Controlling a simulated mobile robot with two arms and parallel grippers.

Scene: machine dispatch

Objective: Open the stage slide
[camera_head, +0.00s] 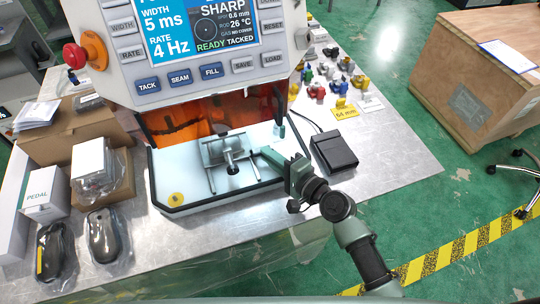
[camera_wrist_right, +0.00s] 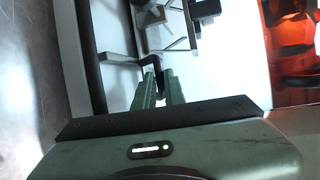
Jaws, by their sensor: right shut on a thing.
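The stage slide (camera_head: 213,153) is a grey metal plate with rods, lying in the white tray (camera_head: 180,164) at the foot of the machine. A dark-ended knob (camera_head: 232,168) stands at its middle. My right gripper (camera_head: 262,153) reaches in from the right at the slide's right side. In the right wrist view, its two green fingers (camera_wrist_right: 158,84) are shut on a thin grey-and-black bar (camera_wrist_right: 120,59) of the slide, the handle. The fingers hide part of the grip. My left gripper is not in view.
The machine's control panel (camera_head: 200,50) overhangs the tray, with an orange window (camera_head: 190,122) behind. A black pedal (camera_head: 334,151) lies right of my gripper. Bagged mice and boxes (camera_head: 100,168) crowd the left. Coloured parts (camera_head: 318,90) stand at back right.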

